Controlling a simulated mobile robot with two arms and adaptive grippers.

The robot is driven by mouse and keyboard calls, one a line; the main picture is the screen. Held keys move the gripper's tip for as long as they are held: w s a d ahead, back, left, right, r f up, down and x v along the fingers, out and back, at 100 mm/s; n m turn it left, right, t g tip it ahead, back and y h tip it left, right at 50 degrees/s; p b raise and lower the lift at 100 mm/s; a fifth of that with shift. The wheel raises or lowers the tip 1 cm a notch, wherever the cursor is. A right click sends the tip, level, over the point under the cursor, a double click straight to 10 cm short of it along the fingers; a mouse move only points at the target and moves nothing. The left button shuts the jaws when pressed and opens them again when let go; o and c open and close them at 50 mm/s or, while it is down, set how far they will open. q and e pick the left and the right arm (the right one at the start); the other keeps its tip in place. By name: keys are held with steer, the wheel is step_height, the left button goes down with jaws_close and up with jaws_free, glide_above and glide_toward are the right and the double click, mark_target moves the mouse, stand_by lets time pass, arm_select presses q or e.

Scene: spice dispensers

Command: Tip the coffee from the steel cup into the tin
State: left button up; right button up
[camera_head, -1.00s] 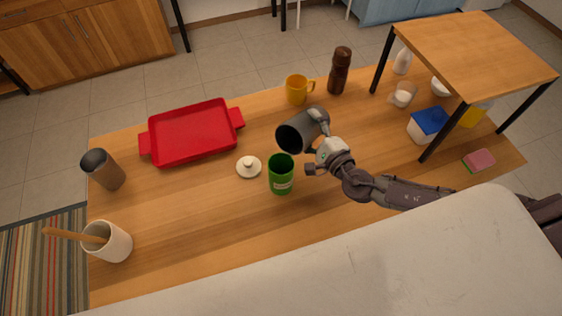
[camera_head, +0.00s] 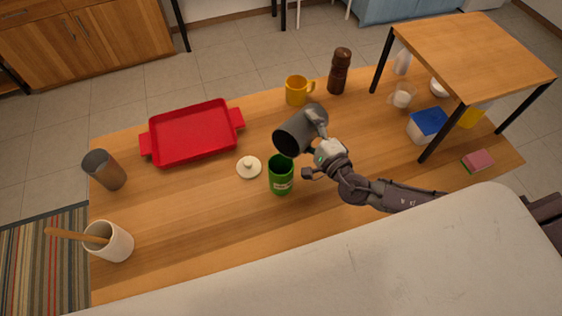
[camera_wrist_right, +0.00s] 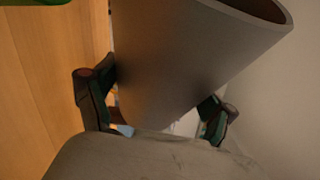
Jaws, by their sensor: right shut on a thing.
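The dark grey steel cup (camera_head: 298,131) is held in the air, tilted with its mouth down and to the left, its lower rim just above the green tin. It also fills the middle of the right wrist view (camera_wrist_right: 175,60). My right gripper (camera_head: 316,147) is shut on the cup's side, with a finger on each side in the right wrist view (camera_wrist_right: 155,98). The green tin (camera_head: 281,180) stands upright and open on the table, below the cup's mouth. I cannot make out any coffee. My left gripper is not in view.
A white lid (camera_head: 249,167) lies left of the tin. A red tray (camera_head: 193,134), yellow mug (camera_head: 297,90) and brown mill (camera_head: 340,72) stand behind. A grey tumbler (camera_head: 104,170) and utensil pot (camera_head: 109,243) are at left. A small raised shelf (camera_head: 475,55) is at right.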

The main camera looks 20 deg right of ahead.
mark_target(298, 126)
steer(key=shift+s+a+r+n+t+y+p, duration=0.15)
steer(key=shift+a+r+n+t+p, duration=0.1)
steer(key=shift+r+n, duration=0.35)
steer(key=shift+s+a+r+n+t+y+p, duration=0.1)
steer(key=shift+s+a+r+n+t, duration=0.15)
steer(key=shift+r+n, duration=0.35)
steer(key=shift+s+a+r+n+t+y+p, duration=0.1)
steer(key=shift+a+r+n+t+y+p, duration=0.2)
steer(key=shift+n, duration=0.5)
stand_by(0.7)
steer(key=shift+s+a+r+n+t+y, duration=0.15)
steer(key=shift+s+a+r+n+t, duration=0.2)
steer(key=shift+n, duration=0.35)
steer(key=shift+a+r+n+t+y, duration=0.1)
steer(key=shift+r+n, duration=0.35)
steer(key=shift+n, duration=0.25)
stand_by(0.7)
steer(key=shift+s+a+r+n+y, duration=0.2)
steer(key=shift+a+r+n+y, duration=0.1)
steer(key=shift+n, duration=0.35)
steer(key=shift+s+a+r+n+y, duration=0.2)
steer(key=shift+a+n, duration=0.05)
steer(key=shift+n, duration=0.4)
stand_by(0.4)
